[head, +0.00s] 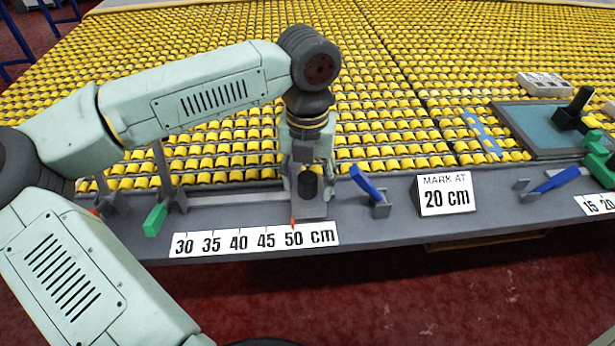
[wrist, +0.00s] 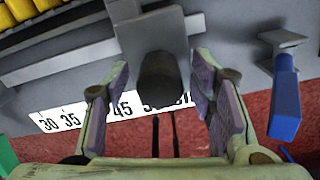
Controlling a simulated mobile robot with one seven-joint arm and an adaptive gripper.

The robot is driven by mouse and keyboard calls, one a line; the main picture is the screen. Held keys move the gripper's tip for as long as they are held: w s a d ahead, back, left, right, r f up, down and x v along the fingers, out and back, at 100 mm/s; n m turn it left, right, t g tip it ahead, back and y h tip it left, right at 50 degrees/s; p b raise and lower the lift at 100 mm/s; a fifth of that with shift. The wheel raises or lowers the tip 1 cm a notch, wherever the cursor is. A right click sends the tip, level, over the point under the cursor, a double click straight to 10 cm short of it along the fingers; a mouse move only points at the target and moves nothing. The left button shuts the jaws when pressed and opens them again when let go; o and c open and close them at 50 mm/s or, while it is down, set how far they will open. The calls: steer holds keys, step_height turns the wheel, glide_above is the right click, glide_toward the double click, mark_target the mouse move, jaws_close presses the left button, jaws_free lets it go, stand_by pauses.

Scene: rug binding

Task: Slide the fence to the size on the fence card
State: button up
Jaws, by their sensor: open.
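The sliding fence block (head: 313,210) is grey with a black upright knob (head: 310,187) on it. It sits on a rail along the front ledge. Its red pointer (head: 292,222) stands at about 50 on the white scale (head: 255,240), marked 30 to 50 cm. A white card (head: 445,196) reads "MARK AT 20 cm"; no other card with a size is legible. My gripper (head: 307,172) is over the block. In the wrist view the knob (wrist: 160,78) stands between my open fingers (wrist: 160,92), with gaps at both sides.
A blue lever (head: 367,184) stands just right of the block. A green handle (head: 155,220) is at the left end. Another blue lever (head: 556,180) and a second scale (head: 598,203) lie at the right. Yellow rollers (head: 220,100) fill the table behind.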

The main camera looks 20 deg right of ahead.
steer(key=shift+c, duration=0.5)
jaws_close()
stand_by(0.4)
